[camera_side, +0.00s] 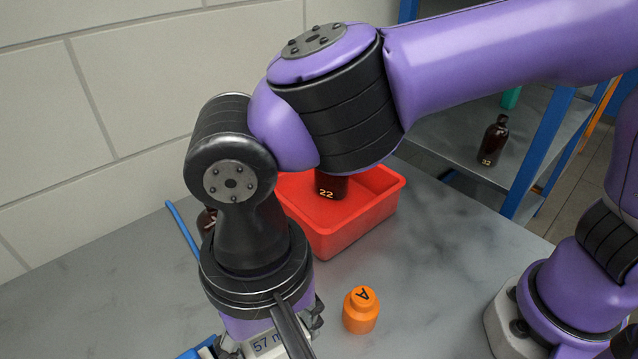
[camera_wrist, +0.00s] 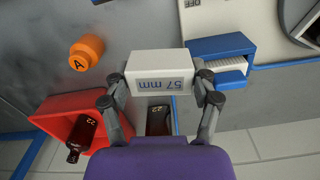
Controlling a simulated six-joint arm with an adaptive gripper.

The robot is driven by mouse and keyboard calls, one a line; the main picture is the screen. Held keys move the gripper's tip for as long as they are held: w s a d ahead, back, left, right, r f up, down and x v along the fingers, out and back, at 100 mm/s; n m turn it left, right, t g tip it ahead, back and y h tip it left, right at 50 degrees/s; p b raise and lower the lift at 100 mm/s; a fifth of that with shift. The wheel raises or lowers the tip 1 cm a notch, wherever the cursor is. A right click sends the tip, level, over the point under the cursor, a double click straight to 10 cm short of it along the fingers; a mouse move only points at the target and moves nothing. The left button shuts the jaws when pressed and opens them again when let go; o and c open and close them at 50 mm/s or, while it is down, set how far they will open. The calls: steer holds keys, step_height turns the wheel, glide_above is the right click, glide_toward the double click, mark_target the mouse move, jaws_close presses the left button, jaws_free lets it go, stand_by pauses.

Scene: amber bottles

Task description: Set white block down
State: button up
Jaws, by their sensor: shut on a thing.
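The white block (camera_wrist: 162,70), marked "57 mm", is between the two fingers of my gripper (camera_wrist: 160,86) in the wrist view, and the gripper is shut on it. In the side view, the white block (camera_side: 266,344) shows only in part at the bottom edge, below my gripper (camera_side: 272,335). Its underside is hidden, so I cannot tell whether it touches the grey table (camera_side: 420,285). In the wrist view, the block's right side lies close to a blue box (camera_wrist: 222,45) with a white ribbed inside.
An orange bottle (camera_side: 361,310) marked A stands right of my gripper in the side view. A red bin (camera_side: 350,228) behind it holds an amber bottle (camera_side: 331,186) marked 22. Another dark bottle (camera_wrist: 158,122) is partly hidden below my gripper in the wrist view. Bottle 32 (camera_side: 493,140) stands on a shelf.

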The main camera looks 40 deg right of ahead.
step_height(320, 180, up, 5)
steer(key=shift+s+f, duration=0.1)
steer(key=w+d+m, duration=0.4)
steer(key=w+d, duration=0.4)
steer(key=m, duration=1.2)
glide_above(418, 196)
step_height(418, 196, down, 16)
steer(key=o, duration=1.2)
steer(key=shift+f, duration=0.15)
steer(key=shift+c, duration=0.2)
